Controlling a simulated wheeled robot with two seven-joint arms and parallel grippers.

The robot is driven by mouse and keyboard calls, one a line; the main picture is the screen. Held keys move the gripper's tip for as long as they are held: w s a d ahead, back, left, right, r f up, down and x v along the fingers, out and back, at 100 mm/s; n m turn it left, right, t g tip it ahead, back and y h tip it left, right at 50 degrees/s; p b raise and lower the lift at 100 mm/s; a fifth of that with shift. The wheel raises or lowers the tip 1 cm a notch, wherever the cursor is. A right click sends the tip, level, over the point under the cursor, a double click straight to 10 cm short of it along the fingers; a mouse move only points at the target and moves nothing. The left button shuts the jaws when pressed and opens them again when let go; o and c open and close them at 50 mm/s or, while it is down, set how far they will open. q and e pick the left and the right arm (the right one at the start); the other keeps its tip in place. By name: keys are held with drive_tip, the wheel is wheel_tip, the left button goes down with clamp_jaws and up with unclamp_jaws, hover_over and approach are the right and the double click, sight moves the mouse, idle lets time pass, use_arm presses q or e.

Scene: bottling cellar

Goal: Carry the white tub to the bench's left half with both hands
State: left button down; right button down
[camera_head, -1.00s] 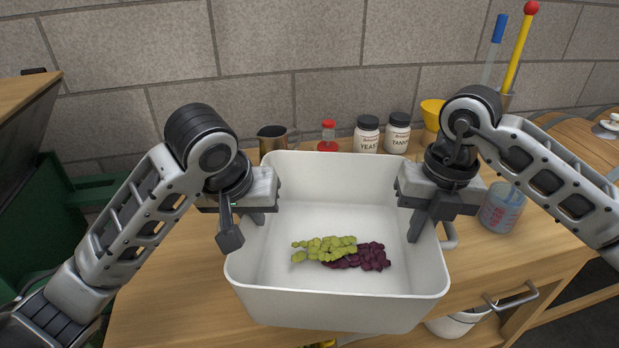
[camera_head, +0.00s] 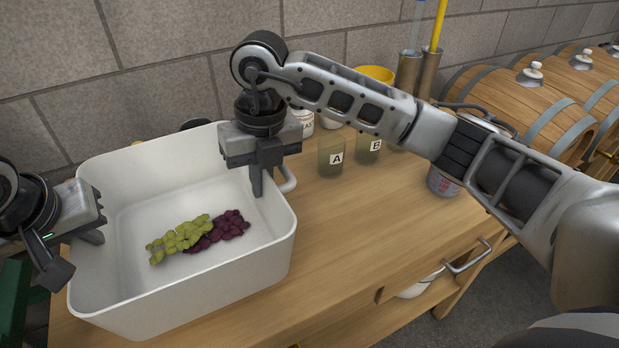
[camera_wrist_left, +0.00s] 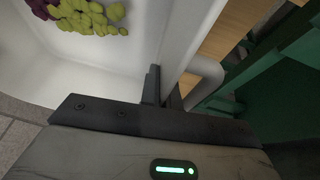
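The white tub (camera_head: 190,290) is at the left of the head view, over the left part of the wooden bench (camera_head: 350,250). It holds green grapes (camera_head: 180,238) and dark purple grapes (camera_head: 218,230). My left gripper (camera_head: 92,236) is at the tub's left wall; the left wrist view shows its fingers (camera_wrist_left: 162,92) closed on the wall beside a handle (camera_wrist_left: 206,80). My right gripper (camera_head: 260,185) is shut on the right wall, one finger inside, beside the right handle (camera_head: 288,180). I cannot tell whether the tub's base touches the bench.
Glasses marked A (camera_head: 331,160) and B (camera_head: 368,150) stand right of the tub. A labelled jar (camera_head: 304,122) is partly hidden behind my right arm. A yellow funnel (camera_head: 375,74) and barrels (camera_head: 520,105) are behind. Bare benchtop lies right of the tub. A drawer handle (camera_head: 468,258) juts out in front.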

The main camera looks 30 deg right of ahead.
sight(100, 256)
use_arm(q)
drive_tip(key=shift+f, duration=0.1)
use_arm(e)
drive_tip(key=shift+f, duration=0.1)
